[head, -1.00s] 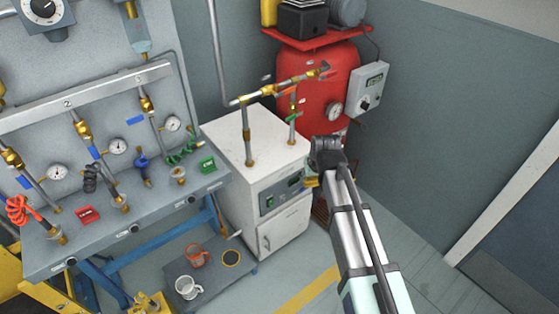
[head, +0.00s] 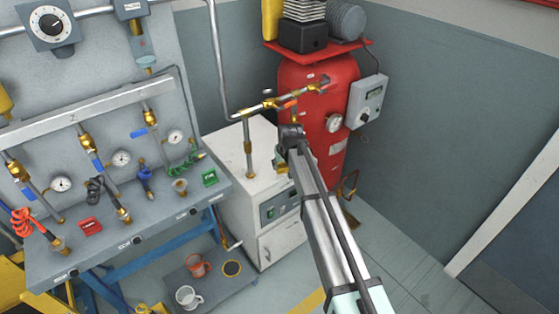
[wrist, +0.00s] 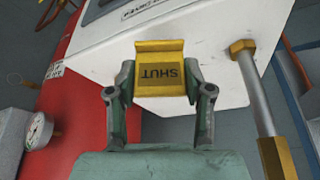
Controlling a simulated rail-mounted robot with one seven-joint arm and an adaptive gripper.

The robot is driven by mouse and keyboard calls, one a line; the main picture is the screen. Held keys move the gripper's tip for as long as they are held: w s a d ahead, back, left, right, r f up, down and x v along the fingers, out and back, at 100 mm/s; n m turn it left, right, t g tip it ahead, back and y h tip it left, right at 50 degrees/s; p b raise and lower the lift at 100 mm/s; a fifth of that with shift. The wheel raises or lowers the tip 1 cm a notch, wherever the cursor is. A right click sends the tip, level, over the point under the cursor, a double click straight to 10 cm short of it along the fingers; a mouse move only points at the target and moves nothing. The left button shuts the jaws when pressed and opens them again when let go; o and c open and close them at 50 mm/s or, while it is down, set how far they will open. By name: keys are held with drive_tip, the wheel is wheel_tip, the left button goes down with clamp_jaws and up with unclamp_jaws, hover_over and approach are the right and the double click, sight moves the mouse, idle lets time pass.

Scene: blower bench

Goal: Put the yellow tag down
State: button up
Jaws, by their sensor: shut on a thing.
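The yellow tag (wrist: 160,68), marked SHUT, is held between the two fingers of my gripper (wrist: 161,82) in the wrist view. The text appears upside down there. In the head view my gripper (head: 285,150) is over the white cabinet (head: 243,163), in front of the pipework, and only a small part of the tag (head: 281,165) shows below it. The tag appears raised; whether it touches the cabinet top cannot be told.
A red tank (head: 322,98) stands behind my gripper, with a brass-fitted pipe (head: 248,148) rising from the cabinet. A red tag (head: 90,227) and a green tag (head: 209,178) lie on the bench.

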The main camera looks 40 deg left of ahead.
drive_tip(key=w+a, duration=0.1)
drive_tip(key=a, duration=0.1)
drive_tip(key=w+a, duration=0.2)
drive_tip(key=shift+a+p, duration=0.1)
drive_tip(key=shift+p, duration=0.3)
drive_tip(key=shift+f+p, duration=0.5)
drive_tip(key=shift+f, duration=1.25)
drive_tip(key=shift+f, duration=0.15)
drive_tip(key=o, duration=1)
drive_tip(key=shift+o, duration=0.2)
